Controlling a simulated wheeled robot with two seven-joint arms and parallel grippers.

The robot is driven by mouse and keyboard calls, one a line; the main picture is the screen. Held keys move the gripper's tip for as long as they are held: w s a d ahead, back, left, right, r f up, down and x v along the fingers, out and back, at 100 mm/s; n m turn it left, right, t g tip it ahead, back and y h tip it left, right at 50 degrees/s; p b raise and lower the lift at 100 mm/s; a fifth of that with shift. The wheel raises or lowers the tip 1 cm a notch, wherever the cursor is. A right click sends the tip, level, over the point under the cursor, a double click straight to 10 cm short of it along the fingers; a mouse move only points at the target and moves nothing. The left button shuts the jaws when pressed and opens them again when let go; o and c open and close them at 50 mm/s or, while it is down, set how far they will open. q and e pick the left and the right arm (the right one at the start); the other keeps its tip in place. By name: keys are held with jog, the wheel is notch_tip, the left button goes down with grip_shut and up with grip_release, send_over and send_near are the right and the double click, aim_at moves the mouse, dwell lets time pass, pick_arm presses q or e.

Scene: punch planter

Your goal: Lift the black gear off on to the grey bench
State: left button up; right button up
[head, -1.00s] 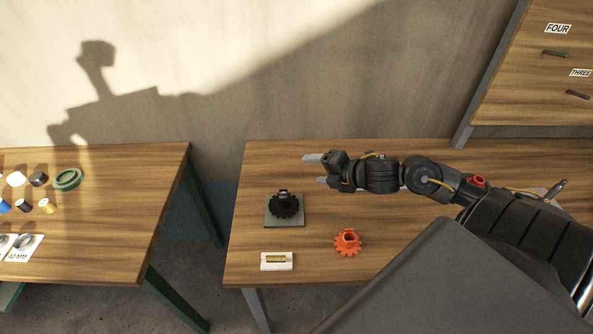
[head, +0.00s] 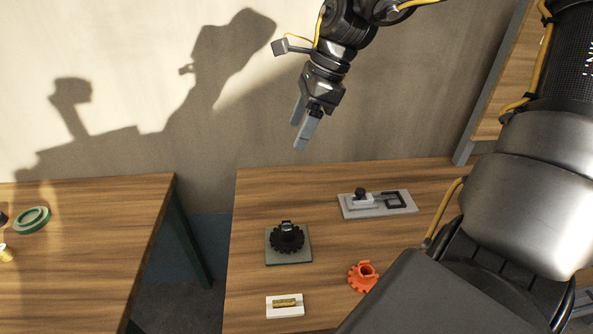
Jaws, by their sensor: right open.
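The black gear (head: 287,239) sits on a small dark square plate (head: 304,259), around or over a post whose top shows at its centre. The plate lies on the wooden-topped bench (head: 250,200) with grey legs, which looks to be the grey bench. My right gripper (head: 299,135) is open and empty, pointing down, high above the bench's back edge and well clear of the gear. My left gripper is out of view.
An orange gear (head: 363,277) lies right of the plate. A white block with a brass piece (head: 284,305) is in front. A grey fixture with a black knob (head: 378,204) stands behind right. A green-legged table (head: 90,240) with a green ring (head: 32,220) is at left.

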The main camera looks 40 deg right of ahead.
notch_tip(320, 180, down, 4)
jog(key=b, duration=2.2)
send_over(287, 229)
jog(key=s+d, duration=0.2)
jog(key=d, duration=0.2)
notch_tip(287, 229, down, 20)
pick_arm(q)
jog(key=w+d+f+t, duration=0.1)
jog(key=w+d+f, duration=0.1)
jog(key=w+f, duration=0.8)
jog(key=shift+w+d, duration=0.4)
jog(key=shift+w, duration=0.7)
pick_arm(e)
jog(key=x, duration=1.1)
jog(key=shift+w+a, duration=0.1)
jog(key=shift+w, duration=0.1)
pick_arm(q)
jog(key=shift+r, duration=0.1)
pick_arm(e)
jog(key=shift+r, duration=0.1)
